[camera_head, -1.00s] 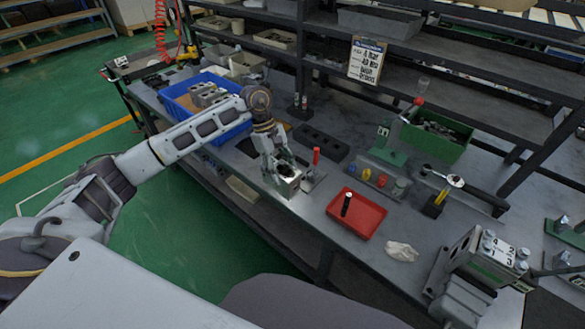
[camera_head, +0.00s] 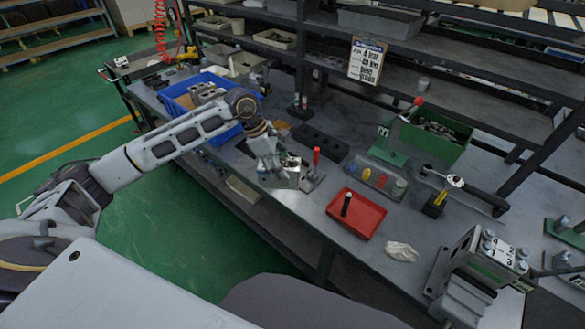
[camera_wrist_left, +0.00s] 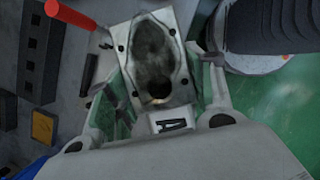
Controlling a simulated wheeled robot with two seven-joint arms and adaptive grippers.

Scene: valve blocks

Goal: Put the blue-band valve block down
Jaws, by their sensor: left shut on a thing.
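My left gripper (camera_head: 270,172) is shut on a grey metal valve block (camera_wrist_left: 158,60) near the front edge of the workbench (camera_head: 305,207). In the left wrist view the block lies between the two fingers, showing a face with a dark stained patch and several small holes. A white tag with the letter A shows below it. No blue band shows, so I cannot tell which block this is. My right gripper is not in view.
A red-handled clamp (camera_head: 315,165) stands close to the right of the gripper. A blue bin (camera_head: 232,133) with grey blocks is behind left. A dark tray with recesses (camera_head: 321,143) lies behind. A red tray (camera_head: 355,213) and a white cloth (camera_head: 401,251) lie to the right.

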